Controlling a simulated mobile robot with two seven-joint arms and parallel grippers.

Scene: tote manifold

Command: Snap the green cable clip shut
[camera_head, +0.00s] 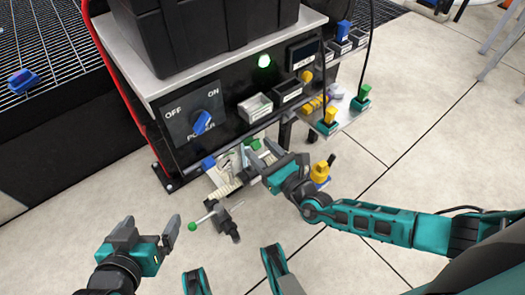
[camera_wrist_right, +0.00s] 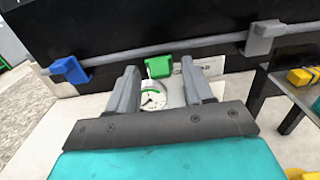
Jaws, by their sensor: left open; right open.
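The green cable clip (camera_wrist_right: 158,66) sits on a thin grey cable (camera_wrist_right: 120,62) along the lower front of the black cabinet. In the right wrist view it lies just beyond and between the two fingers of my right gripper (camera_head: 265,157). These fingers are open and apart, with no visible contact on the clip. I cannot tell from here whether the clip's jaw is open. In the head view only small green parts show by these fingertips. My left gripper (camera_head: 149,230) is open and empty at the lower left, far from the clip.
A blue clip (camera_wrist_right: 70,70) and a grey clip (camera_wrist_right: 262,38) sit on the same cable either side. A round gauge (camera_wrist_right: 152,97) is between my right fingers. The black cabinet (camera_head: 178,122) rises behind.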

